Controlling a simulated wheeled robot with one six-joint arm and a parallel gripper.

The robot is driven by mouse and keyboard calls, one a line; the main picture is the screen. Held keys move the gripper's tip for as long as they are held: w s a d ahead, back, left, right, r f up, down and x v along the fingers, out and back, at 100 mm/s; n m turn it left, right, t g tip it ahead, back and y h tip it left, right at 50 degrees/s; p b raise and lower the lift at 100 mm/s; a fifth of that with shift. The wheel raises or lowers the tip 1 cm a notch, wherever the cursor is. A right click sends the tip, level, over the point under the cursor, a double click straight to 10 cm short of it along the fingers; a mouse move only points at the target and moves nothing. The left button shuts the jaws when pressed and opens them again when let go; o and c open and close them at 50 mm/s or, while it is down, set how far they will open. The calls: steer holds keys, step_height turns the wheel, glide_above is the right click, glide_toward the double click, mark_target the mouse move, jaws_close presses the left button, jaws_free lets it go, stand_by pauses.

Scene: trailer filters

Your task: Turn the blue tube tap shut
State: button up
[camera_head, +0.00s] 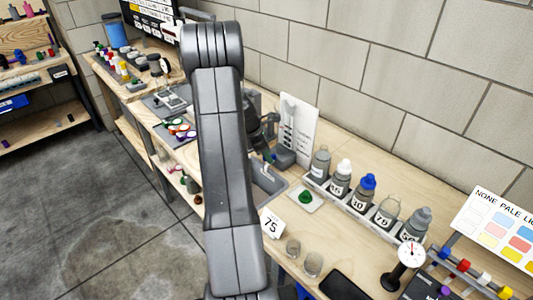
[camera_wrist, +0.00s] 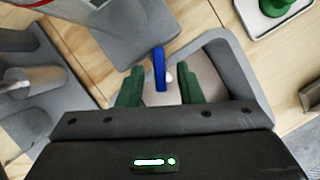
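The blue tap lever (camera_wrist: 159,69) is a narrow upright bar in the wrist view, beside a grey block (camera_wrist: 136,32) and over a grey-rimmed basin (camera_wrist: 238,72). My gripper (camera_wrist: 159,88) has two green fingertips, one on each side of the lever with a gap on both sides. It is open, and the lever's lower end reaches between the fingertips. In the head view my arm covers much of the bench, and my gripper (camera_head: 269,157) shows small near the basin (camera_head: 268,187). The tap cannot be made out clearly there.
A tray with a green object (camera_head: 305,197) lies right of the basin. A rack of several bottles (camera_head: 364,200) stands along the wall. A card marked 75 (camera_head: 272,223) and small glasses (camera_head: 293,248) are near the front. A grey fixture (camera_wrist: 32,82) is left of my gripper.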

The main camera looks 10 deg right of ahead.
steer(key=shift+c, duration=0.2)
jaws_close()
steer(key=shift+m, duration=0.4)
steer(key=m, duration=0.1)
steer(key=m+g, duration=0.1)
steer(key=m, duration=0.1)
steer(key=shift+w+g+p, duration=0.25)
steer(key=shift+g+p, duration=0.05)
steer(key=shift+p, duration=0.05)
steer(key=m+g, duration=0.1)
steer(key=m, duration=0.4)
steer(key=shift+w+d+g+y, duration=0.15)
steer(key=shift+w+g+y, duration=0.05)
steer(key=shift+g+y, duration=0.2)
steer(key=shift+m, duration=0.3)
steer(key=shift+o, duration=0.2)
jaws_free()
